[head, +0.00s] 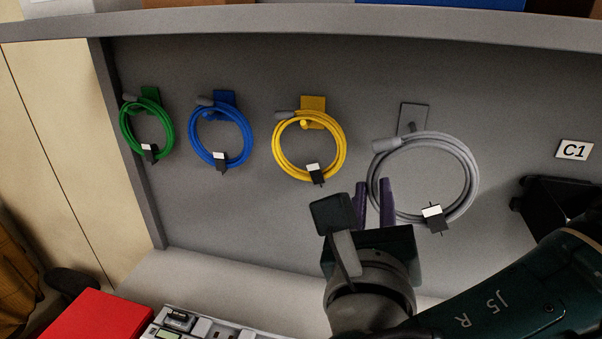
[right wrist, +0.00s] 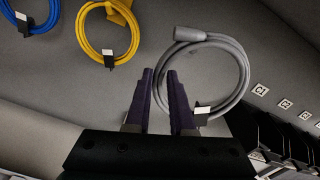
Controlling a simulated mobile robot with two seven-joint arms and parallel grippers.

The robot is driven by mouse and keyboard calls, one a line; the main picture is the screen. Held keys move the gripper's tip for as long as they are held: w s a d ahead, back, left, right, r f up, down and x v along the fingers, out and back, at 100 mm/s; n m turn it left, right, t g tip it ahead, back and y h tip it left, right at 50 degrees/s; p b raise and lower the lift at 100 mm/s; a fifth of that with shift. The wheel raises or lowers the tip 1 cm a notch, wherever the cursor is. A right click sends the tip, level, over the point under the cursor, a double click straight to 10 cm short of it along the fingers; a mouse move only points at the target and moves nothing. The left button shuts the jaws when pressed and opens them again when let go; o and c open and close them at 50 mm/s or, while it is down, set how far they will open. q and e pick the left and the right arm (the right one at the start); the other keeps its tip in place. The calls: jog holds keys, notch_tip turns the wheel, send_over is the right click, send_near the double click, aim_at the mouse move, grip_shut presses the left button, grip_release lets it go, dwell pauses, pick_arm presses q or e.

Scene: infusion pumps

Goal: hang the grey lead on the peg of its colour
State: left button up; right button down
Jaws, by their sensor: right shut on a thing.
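The grey lead (head: 470,165) is a coil with a grey plug end and a white-and-black tag. Its top is at the grey peg (head: 411,127) on the back panel; I cannot tell whether it rests on the peg or is only in front of it. My right gripper (head: 374,195) is shut on the left side of the grey coil. In the right wrist view the grey lead (right wrist: 243,75) extends to the right of the purple fingers (right wrist: 160,95), which hide part of it. My left gripper is not in view.
Green (head: 172,130), blue (head: 247,140) and yellow (head: 342,150) leads hang on pegs with matching plates to the left. A C1 label (head: 574,150) and a black device (head: 560,205) are at the right. A red box (head: 95,318) is at lower left.

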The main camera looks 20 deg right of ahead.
jog(key=shift+b+x, duration=1.7)
jog(key=shift+x, duration=1.15)
jog(key=w+d+f+b, duration=0.2)
jog(key=w+d+b, duration=0.1)
jog(key=w+b, duration=0.3)
jog(key=shift+d+f+b, duration=0.2)
jog(key=shift+d+b, duration=0.2)
jog(key=shift+b, duration=0.15)
jog(key=c, duration=0.7)
grip_release()
